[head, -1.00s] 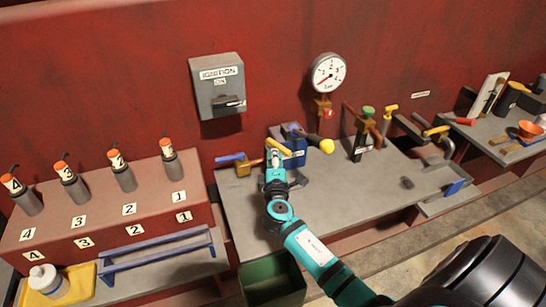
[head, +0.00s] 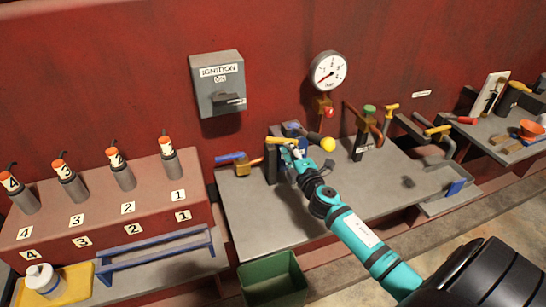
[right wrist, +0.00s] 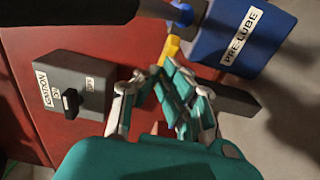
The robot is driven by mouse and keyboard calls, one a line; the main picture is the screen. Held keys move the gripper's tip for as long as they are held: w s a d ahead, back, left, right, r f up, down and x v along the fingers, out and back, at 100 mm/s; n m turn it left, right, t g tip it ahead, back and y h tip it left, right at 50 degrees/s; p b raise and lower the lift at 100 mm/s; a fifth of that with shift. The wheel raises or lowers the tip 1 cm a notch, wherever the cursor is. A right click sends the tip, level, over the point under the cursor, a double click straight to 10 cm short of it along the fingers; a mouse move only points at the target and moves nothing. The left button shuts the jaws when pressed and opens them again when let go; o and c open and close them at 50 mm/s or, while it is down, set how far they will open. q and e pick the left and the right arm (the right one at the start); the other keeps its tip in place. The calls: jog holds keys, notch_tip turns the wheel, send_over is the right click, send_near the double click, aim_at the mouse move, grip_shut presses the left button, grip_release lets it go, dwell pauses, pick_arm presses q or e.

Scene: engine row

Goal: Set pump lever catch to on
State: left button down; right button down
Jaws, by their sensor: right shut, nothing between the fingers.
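The pre-lube pump is a blue box (right wrist: 240,35) labelled PRE-LUBE in the right wrist view. In the head view it stands at the back of the grey bench, mostly hidden by my right gripper. Its dark lever (head: 308,135) ends in a yellow ball knob (head: 327,144). A yellow piece (head: 278,140), apparently the catch, lies nearly level at the pump's left; it also shows in the right wrist view (right wrist: 171,47). My right gripper (head: 290,150) is shut and empty, its fingertips (right wrist: 160,70) close to the yellow piece; I cannot tell if they touch. My left gripper is out of view.
A grey ignition switch box (head: 218,85) hangs on the red wall. A blue-handled brass valve (head: 240,163) is left of the pump; a pressure gauge (head: 329,72) and a green-knobbed fitting (head: 368,122) are to the right. The bench front (head: 290,215) is clear.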

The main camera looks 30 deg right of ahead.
aim_at(296, 144)
jog(key=shift+w+d+b, duration=0.2)
jog(key=shift+w+d, duration=0.2)
jog(key=shift+d, duration=0.45)
jog(key=shift+w+d+b, duration=0.2)
jog(key=shift+w+d, duration=0.15)
jog(key=shift+d, duration=0.45)
jog(key=shift+w+d, duration=0.1)
jog(key=shift+f, duration=0.1)
